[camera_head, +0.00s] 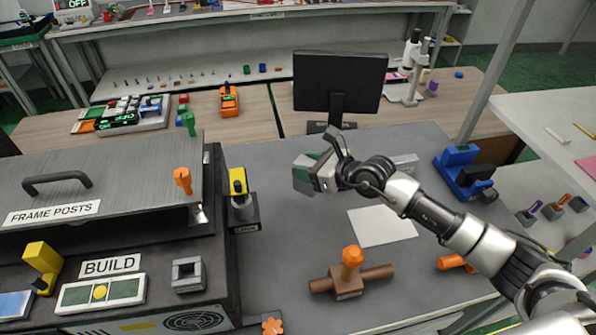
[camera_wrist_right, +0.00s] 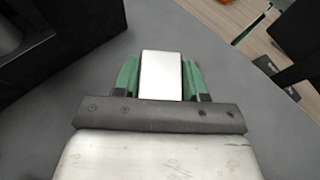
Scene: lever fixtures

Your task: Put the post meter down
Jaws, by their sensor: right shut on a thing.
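My right gripper (camera_head: 306,174) is above the grey table, to the right of the frame posts box and in front of the monitor. In the wrist view its green fingers (camera_wrist_right: 161,80) are shut on a plain pale block (camera_wrist_right: 161,75), held between them. I take this block to be the post meter, though no display or marking shows on it. In the head view the fingers and wrist hide most of it. It appears held clear of the table. My left gripper is not in view.
A FRAME POSTS box (camera_head: 100,170) stands left, beside a yellow-topped device (camera_head: 240,190). A white sheet (camera_head: 382,226), a brown fixture with an orange knob (camera_head: 348,284) and a blue device (camera_head: 462,172) are on the table. The monitor (camera_head: 338,82) stands behind.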

